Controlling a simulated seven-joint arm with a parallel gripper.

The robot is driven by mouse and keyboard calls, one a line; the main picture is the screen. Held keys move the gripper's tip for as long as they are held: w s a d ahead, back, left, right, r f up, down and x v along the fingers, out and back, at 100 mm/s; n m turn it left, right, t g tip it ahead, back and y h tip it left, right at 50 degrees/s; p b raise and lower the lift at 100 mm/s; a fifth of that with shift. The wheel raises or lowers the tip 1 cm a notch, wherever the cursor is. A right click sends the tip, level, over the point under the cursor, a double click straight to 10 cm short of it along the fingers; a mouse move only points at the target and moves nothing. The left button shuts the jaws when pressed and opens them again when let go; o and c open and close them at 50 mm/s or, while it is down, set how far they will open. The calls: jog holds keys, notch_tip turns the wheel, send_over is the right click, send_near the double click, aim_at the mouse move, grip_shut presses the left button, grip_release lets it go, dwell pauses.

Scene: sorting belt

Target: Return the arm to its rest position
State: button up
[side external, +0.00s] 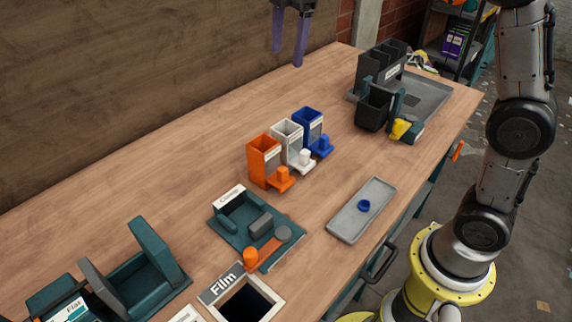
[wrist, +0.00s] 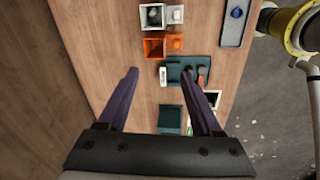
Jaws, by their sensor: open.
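My gripper (side external: 289,40) is at the top of the side view, high above the far part of the wooden table. Its two purple fingers are apart with nothing between them. In the wrist view my gripper (wrist: 165,90) points down at the table, fingers spread, well clear of everything below. The upper part of my arm is cut off by the top edge of the side view.
Orange (side external: 264,161), white (side external: 289,144) and blue (side external: 309,127) bins stand mid-table. A grey tray (side external: 347,222) holds a blue piece (side external: 364,205). A teal fixture (side external: 235,232), a Film box (side external: 277,296), an open teal box (side external: 150,283) and a dark tray (side external: 430,95) surround them. The far-left tabletop is bare.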

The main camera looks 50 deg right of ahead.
jog(key=s+d+r+m+t, duration=0.2)
jog(key=s+m, duration=0.3)
jog(key=s, duration=1.2)
jog(key=s+f+m+t, duration=0.2)
jog(key=s+f+m, duration=0.7)
jog(key=f+m, duration=0.2)
jog(key=shift+s+f, duration=0.15)
jog(key=shift+f, duration=0.45)
